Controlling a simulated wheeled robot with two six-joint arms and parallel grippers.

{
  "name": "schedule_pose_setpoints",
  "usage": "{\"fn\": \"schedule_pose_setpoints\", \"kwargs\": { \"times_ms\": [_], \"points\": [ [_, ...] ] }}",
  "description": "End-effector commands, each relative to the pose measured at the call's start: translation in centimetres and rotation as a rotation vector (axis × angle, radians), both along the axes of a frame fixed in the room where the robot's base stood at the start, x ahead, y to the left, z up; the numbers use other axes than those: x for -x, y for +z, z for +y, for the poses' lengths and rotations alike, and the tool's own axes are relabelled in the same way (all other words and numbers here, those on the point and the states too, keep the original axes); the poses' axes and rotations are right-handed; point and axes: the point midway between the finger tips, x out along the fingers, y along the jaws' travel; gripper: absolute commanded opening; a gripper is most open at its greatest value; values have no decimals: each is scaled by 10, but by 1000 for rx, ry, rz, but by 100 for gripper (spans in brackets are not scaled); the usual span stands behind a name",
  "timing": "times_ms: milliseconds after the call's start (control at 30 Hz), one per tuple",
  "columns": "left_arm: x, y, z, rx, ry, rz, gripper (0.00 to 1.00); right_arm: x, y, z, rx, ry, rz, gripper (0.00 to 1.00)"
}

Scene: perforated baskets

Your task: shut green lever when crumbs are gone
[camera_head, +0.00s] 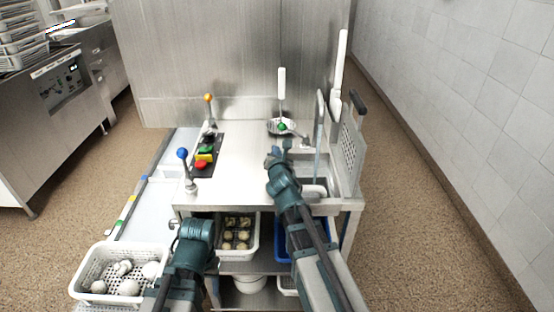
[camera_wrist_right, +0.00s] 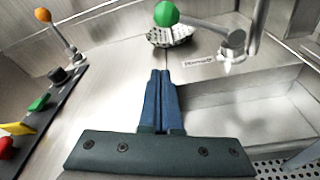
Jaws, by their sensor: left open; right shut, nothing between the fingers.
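The green lever (camera_head: 282,127) has a round green knob and a metal arm on a pivot at the back right of the steel counter. In the right wrist view its knob (camera_wrist_right: 166,13) is at the top middle, with its arm running right to the pivot (camera_wrist_right: 235,43). A perforated metal scoop (camera_wrist_right: 170,37) lies behind and below the knob. My right gripper (camera_head: 278,155) is shut and empty, in front of the knob and apart from it; its closed fingers (camera_wrist_right: 160,78) point towards it. My left gripper (camera_head: 176,228) is open at the counter's front left. I make out no crumbs.
A sink basin (camera_wrist_right: 250,115) with a perforated panel (camera_head: 350,150) stands right of my right gripper. An orange lever (camera_head: 208,98), a blue lever (camera_head: 182,154) and a button panel (camera_head: 205,155) are at left. A white basket (camera_head: 82,275) holds pale items.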

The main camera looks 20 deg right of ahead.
Motion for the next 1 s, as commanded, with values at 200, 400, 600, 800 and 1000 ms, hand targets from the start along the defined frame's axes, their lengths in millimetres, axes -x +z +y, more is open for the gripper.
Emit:
{"fn": "schedule_pose_setpoints", "kwargs": {
  "times_ms": [200, 400, 600, 800, 1000],
  "points": [
    [0, 21, 0, 0, 0, 0, 57, -15, 21, -7, 0, 0, 0, 0],
    [0, 30, 0, 0, 0, 0, 57, -19, 30, -10, 0, 2, 0, 0],
    [0, 32, 0, 0, 0, 0, 57, -20, 32, -11, 0, 2, 0, 0],
    [0, 31, 0, 0, 0, 0, 57, -20, 31, -11, 0, 2, 0, 0],
    [0, 33, 0, 0, 0, 0, 57, -20, 33, -10, -15, 3, -4, 0]
  ]
}}
